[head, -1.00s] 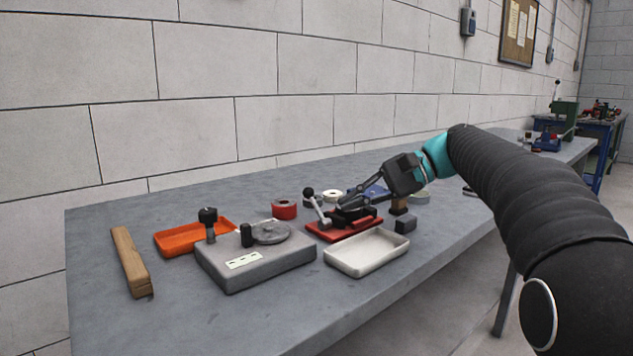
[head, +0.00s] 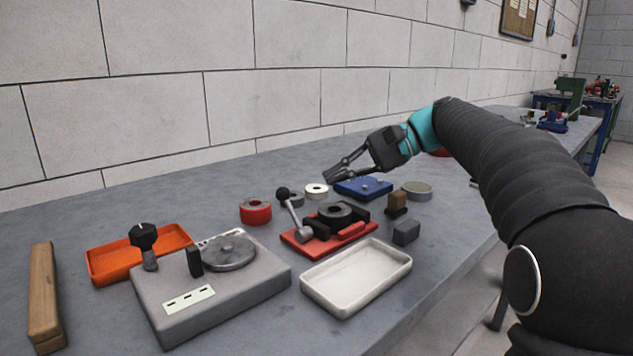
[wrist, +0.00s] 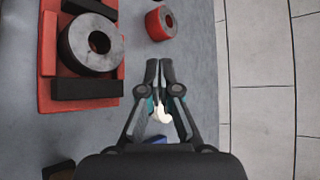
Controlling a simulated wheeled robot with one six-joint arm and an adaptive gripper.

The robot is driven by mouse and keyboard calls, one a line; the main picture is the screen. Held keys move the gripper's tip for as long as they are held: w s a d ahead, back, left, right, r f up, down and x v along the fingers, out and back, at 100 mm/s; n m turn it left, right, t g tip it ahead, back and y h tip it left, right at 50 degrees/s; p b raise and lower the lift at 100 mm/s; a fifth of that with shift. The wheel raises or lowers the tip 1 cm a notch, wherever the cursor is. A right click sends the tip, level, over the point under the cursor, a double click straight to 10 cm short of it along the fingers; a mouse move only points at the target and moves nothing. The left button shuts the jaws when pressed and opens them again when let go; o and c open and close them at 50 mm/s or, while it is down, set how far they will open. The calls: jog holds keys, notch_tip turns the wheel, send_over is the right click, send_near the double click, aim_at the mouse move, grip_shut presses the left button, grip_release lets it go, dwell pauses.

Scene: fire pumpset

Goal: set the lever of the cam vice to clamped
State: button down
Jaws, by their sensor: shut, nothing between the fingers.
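The cam vice (head: 352,232) has a red base with black jaws and a dark ring (head: 335,213) between them. In the wrist view, the vice base (wrist: 47,62) and ring (wrist: 90,43) are at the upper left. The lever (head: 294,214), a grey rod with a black ball knob, stands tilted up at the vice's left end; I cannot make it out in the wrist view. My gripper (head: 328,174) is shut and empty, above the table on the wall side of the vice, apart from the lever. Its fingertips (wrist: 158,64) meet in the wrist view.
A red ring (head: 255,211), a white ring (head: 316,191) and a blue block (head: 363,188) lie behind the vice. A white tray (head: 355,291) is in front. A grey fixture (head: 210,295) and orange tray (head: 104,271) are left; small blocks (head: 406,233) are right.

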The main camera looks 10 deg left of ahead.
aim_at(293, 213)
jog(key=b+x, duration=0.1)
jog(key=x, duration=0.8)
jog(key=shift+s+d+r, duration=0.25)
jog(key=shift+s+r, duration=0.4)
jog(key=shift+s, duration=0.3)
jog(key=shift+s+d+r, duration=0.2)
jog(key=shift+s+r, duration=0.25)
jog(key=shift+s, duration=0.2)
jog(key=shift+a, duration=0.1)
